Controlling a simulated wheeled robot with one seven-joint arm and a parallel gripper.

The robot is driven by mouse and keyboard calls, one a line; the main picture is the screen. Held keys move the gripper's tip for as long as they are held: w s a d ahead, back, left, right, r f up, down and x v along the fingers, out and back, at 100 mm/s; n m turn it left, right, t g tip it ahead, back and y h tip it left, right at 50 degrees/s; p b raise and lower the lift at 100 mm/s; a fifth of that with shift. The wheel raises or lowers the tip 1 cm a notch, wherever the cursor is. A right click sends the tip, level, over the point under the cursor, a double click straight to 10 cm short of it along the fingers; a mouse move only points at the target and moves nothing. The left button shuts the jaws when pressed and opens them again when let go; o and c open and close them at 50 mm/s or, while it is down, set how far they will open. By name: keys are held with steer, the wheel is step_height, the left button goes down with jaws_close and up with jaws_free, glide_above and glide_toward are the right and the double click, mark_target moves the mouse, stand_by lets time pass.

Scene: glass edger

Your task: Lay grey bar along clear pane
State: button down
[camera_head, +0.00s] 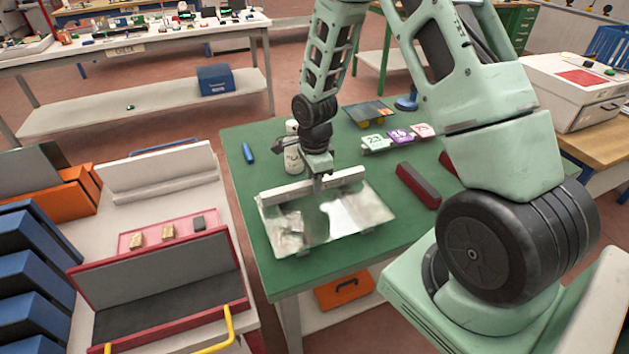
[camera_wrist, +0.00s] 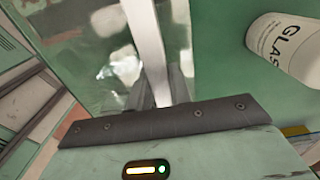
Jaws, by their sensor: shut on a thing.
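The clear pane (camera_head: 340,217) lies on the green table and mirrors the light; it also shows in the wrist view (camera_wrist: 80,48). The grey bar (camera_head: 283,193) runs along the pane's far edge, roughly parallel to it. My gripper (camera_head: 317,184) points down and is shut on the bar near its middle.
A white bottle (camera_head: 293,158) stands close behind the bar; its label shows in the wrist view (camera_wrist: 285,42). A blue marker (camera_head: 248,153) lies at the back left. A dark red block (camera_head: 418,185) lies right of the pane.

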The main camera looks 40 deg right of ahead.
steer(key=shift+f+b, duration=0.3)
steer(key=shift+f, duration=0.1)
stand_by(0.5)
steer(key=c, duration=1.2)
jaws_free()
steer(key=shift+r, duration=0.1)
step_height(320, 180, up, 17)
steer(key=b, duration=0.1)
steer(key=shift+r, duration=0.15)
